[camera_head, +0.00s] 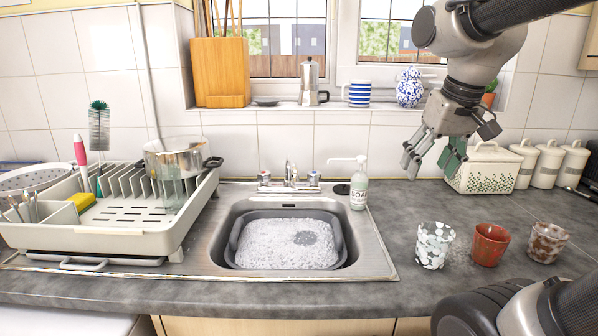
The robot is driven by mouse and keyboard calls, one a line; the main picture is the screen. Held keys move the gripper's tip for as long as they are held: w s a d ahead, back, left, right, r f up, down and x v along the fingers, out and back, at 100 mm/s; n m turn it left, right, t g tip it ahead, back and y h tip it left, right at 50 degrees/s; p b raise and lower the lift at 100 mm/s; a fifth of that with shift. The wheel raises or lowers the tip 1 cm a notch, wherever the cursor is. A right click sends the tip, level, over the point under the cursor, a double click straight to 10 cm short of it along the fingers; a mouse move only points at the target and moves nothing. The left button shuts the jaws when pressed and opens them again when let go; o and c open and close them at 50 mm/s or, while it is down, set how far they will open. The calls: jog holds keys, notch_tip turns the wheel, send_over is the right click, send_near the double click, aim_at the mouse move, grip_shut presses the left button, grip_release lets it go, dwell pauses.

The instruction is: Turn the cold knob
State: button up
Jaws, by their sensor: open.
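The tap (290,173) stands behind the sink with a small knob on each side. The left knob (264,178) seems to have a reddish top. The right knob (313,178) seems to have a bluish top, which fits the cold one, but both are small in the view. My gripper (431,161) is open and empty, with its fingers pointing down. It hangs above the counter, well to the right of both knobs, near the white bread box, touching neither knob.
A soap bottle (358,185) stands just right of the right knob. The sink (377,262) holds a basin of suds (285,248). A dish rack (100,237) fills the left. Three cups, including a red one (490,245), stand right. The bread box (484,170) stands behind.

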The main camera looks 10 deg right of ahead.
jog(key=w+a+r+m+g, duration=0.1)
jog(key=w+a+r, duration=0.15)
jog(key=w, duration=1.05)
jog(key=m+g, duration=0.3)
send_over(314, 173)
notch_tip(314, 173, down, 13)
jog(key=shift+f, duration=0.1)
jog(key=shift+w+f, duration=0.1)
jog(key=shift+f, duration=0.2)
notch_tip(314, 173, down, 7)
jog(key=shift+f, duration=0.2)
jog(key=c, duration=1)
